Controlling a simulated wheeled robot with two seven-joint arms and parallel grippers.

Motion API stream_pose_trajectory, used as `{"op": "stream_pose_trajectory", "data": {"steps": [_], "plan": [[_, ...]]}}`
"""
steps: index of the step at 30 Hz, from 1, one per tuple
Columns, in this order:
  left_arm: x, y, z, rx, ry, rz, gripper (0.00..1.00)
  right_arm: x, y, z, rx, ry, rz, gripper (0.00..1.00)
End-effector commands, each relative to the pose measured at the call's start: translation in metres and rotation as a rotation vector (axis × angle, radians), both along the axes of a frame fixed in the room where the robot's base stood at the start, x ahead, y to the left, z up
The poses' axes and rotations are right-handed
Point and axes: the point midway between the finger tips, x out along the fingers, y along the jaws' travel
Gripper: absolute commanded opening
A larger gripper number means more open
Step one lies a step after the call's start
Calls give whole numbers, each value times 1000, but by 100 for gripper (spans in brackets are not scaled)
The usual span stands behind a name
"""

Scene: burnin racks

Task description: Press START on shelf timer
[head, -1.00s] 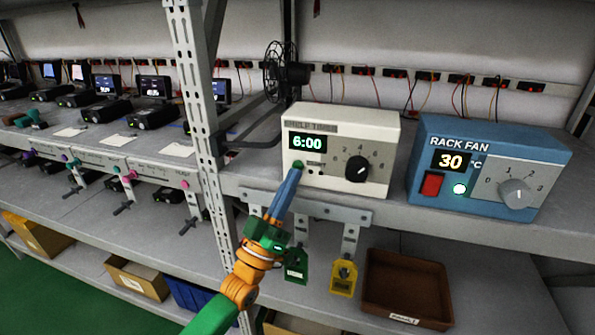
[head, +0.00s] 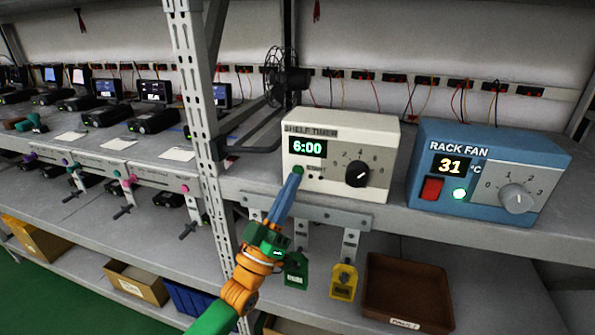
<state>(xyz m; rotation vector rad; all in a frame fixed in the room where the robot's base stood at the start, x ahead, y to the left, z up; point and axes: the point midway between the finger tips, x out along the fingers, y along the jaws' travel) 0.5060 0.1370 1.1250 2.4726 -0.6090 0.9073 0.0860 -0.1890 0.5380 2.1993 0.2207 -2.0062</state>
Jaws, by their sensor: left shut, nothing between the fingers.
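The shelf timer (head: 340,155) is a cream box on the shelf in the head view. Its display (head: 307,147) reads 6:00, and a black dial (head: 357,173) sits to its right. The green START button (head: 298,171) is low on the left of its face. My left gripper (head: 296,174) is shut and empty, its blue fingertips at the button and partly covering it. Whether the tips touch or push the button in, I cannot tell. My right gripper is not in view.
A blue rack fan box (head: 487,172) reading 31 °C stands to the right. A metal upright (head: 197,110) stands left of the timer. Green (head: 296,270) and yellow (head: 344,281) tags hang below the shelf edge. A brown tray (head: 407,290) lies lower right.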

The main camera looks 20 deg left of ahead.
Motion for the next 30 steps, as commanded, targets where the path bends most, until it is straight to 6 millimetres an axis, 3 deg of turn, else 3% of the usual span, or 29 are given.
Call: {"op": "stream_pose_trajectory", "data": {"steps": [23, 30], "plan": [[0, 0, 0, 0, 0, 0, 0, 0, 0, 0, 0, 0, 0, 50], [6, 0, -2, 1, 0, 1, 0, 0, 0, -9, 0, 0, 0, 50]]}}
